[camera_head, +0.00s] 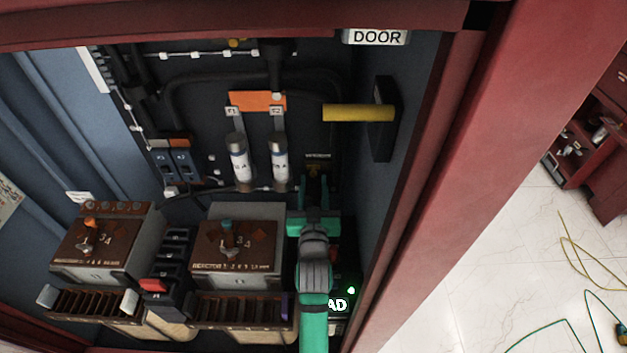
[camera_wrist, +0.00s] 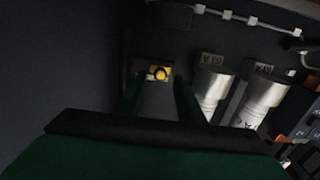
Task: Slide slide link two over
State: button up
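No part reads legibly as slide link two, so I cannot tell which it is. In the wrist view a small yellow round knob (camera_wrist: 161,73) sits on a pale metal plate (camera_wrist: 141,68) on the dark back panel. My gripper (camera_wrist: 157,92) faces this plate, with its two dark green fingers apart and the knob between their tips in the picture. I cannot tell whether they touch it. In the head view my gripper (camera_head: 314,188) reaches into the right part of the cabinet, below a small label (camera_head: 318,157). My arm hides what lies behind it.
Two white and silver fuses (camera_head: 239,160) stand left of my gripper under an orange block (camera_head: 257,101). A yellow handle (camera_head: 358,113) juts from the right wall above. Two brown-topped boxes (camera_head: 236,245) stand at lower left. The red cabinet frame (camera_head: 430,200) bounds the right side.

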jog(key=shift+w, duration=0.9)
grip_shut()
